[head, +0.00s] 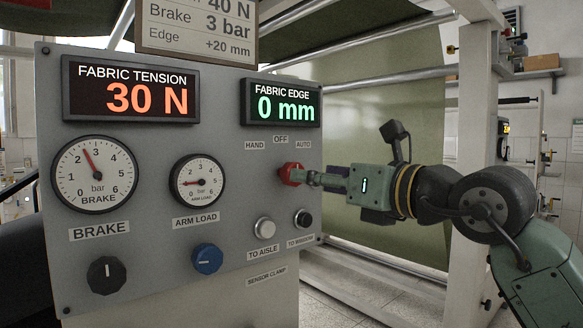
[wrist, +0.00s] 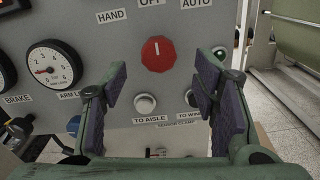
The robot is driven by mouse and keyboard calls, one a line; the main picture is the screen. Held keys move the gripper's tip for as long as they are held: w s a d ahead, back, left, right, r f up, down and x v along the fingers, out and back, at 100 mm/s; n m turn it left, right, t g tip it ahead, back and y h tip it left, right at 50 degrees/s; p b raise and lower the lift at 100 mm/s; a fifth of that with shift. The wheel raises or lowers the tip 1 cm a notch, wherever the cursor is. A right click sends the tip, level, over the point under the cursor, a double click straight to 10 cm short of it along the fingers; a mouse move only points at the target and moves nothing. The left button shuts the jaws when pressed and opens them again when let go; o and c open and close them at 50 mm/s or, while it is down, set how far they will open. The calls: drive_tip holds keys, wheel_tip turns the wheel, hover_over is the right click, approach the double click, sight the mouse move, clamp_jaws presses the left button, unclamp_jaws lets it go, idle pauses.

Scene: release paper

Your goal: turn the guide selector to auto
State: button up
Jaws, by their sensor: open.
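The guide selector is a red knob (head: 291,174) on the grey panel, below the labels HAND, OFF and AUTO (head: 303,145). In the wrist view the red knob (wrist: 158,53) shows a white mark pointing straight up toward OFF; AUTO (wrist: 197,3) is up and to its right. My gripper (head: 311,178) comes from the right, its fingertips close in front of the knob. In the wrist view my gripper (wrist: 160,84) is open and empty, with the knob above and beyond the gap between its two dark pads. I see no clear contact.
Below the selector are a pale TO AISLE button (head: 264,228) and a dark button (head: 303,218). Left are a blue knob (head: 207,258), a black brake knob (head: 106,273) and two gauges. The edge display (head: 284,108) reads 0 mm. A white frame post (head: 472,150) stands behind my arm.

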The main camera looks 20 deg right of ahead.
sight(289, 174)
drive_tip(key=p+x, duration=0.2)
drive_tip(key=x, duration=0.4)
drive_tip(key=shift+w+a, duration=0.15)
drive_tip(key=shift+w, duration=0.15)
drive_tip(key=c, duration=1.2)
